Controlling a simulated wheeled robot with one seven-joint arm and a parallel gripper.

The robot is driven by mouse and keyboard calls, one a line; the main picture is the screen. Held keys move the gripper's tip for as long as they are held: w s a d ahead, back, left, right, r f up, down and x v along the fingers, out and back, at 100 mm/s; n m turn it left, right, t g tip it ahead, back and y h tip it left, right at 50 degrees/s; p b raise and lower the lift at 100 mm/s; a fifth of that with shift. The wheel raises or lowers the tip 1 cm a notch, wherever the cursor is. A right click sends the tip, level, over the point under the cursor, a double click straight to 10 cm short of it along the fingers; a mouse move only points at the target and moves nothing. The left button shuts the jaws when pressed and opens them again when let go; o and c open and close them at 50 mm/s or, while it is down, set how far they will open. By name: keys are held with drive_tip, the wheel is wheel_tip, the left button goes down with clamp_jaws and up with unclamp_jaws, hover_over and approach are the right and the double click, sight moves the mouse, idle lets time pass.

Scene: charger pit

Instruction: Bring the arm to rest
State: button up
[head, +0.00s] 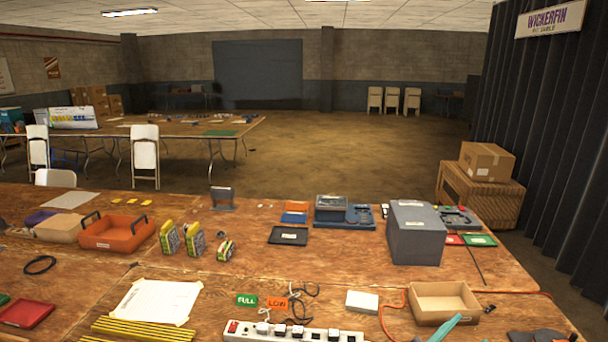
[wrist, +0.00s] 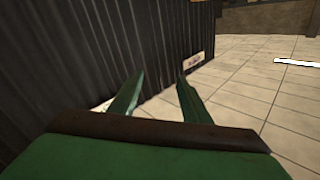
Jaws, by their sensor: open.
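My gripper (wrist: 160,75) shows in the wrist view with its two green fingers apart and nothing between them. It is open and empty. Beyond the fingers are the dark corrugated wall (wrist: 90,60) and pale ceiling tiles (wrist: 250,85), seen upside down, so the wrist is turned away from the table. In the head view a teal pointed shape (head: 446,328) stands at the bottom edge, right of centre. It looks like part of my gripper, but most of it is cut off by the frame.
The wooden table (head: 300,262) fills the front. Near the teal shape are an open cardboard box (head: 443,316), a white power strip (head: 262,334) and a red cable (head: 386,322). A grey box (head: 416,240) stands farther back. An orange tray (head: 116,236) and batteries (head: 194,240) are at left.

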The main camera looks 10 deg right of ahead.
drive_tip(key=s+a+f+n+t+y, duration=0.3)
drive_tip(key=a+f+n+t+y, duration=0.25)
drive_tip(key=a+f+n, duration=0.45)
drive_tip(key=s+a+f+n+t+y, duration=0.35)
drive_tip(key=a+f+n+y, duration=0.35)
drive_tip(key=a, duration=0.6)
drive_tip(key=s+a+f+g+y, duration=0.1)
drive_tip(key=s+a+f+y, duration=0.1)
drive_tip(key=s+a, duration=0.6)
drive_tip(key=s+a+f+y, duration=0.2)
drive_tip(key=s+a+f, duration=0.1)
drive_tip(key=s+a, duration=0.6)
drive_tip(key=s, duration=0.4)
drive_tip(key=shift+g, duration=0.4)
drive_tip(key=shift+a+f, duration=0.1)
